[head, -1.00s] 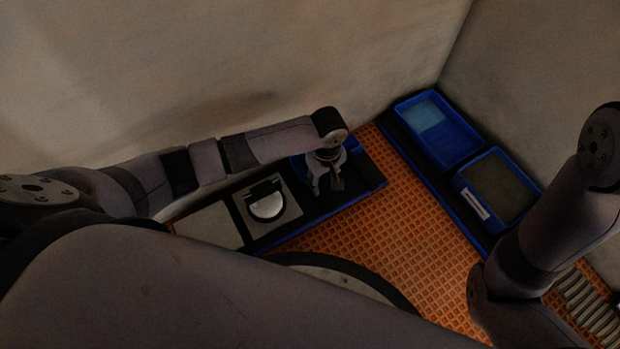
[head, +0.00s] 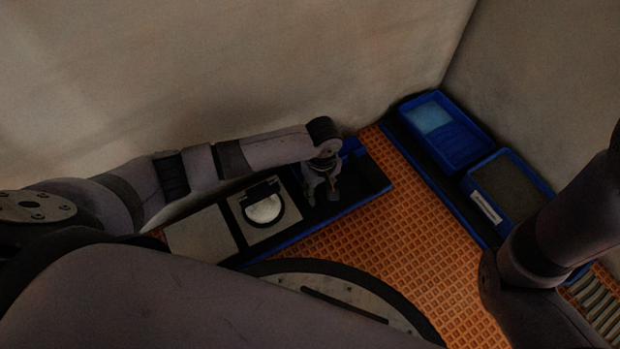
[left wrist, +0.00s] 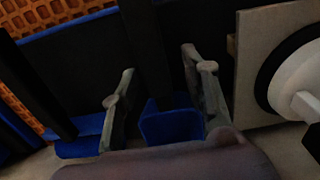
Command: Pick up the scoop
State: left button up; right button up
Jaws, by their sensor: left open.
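My left gripper (head: 321,196) is over the black-floored blue tray, with its fingers pointing down. In the left wrist view its fingers (left wrist: 160,64) are apart. A blue piece (left wrist: 172,126), which looks like the scoop, lies between them. A long dark bar, apparently its handle, runs up the picture between the fingertips. The fingers are on both sides of the bar; I cannot tell whether they touch it. In the head view my gripper and wrist largely hide this spot. My right gripper is out of view; only my right arm shows.
A second blue piece with a dark bar (left wrist: 80,146) lies to the left in the wrist view. A grey tile bearing a white disc (head: 264,209) is left of the gripper, beside a plain tile (head: 201,236). Blue bins (head: 447,136) stand right. Orange grid flooring (head: 415,230) lies between.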

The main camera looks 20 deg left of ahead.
pick_arm(q)
jog(key=shift+c, duration=0.4)
grip_shut()
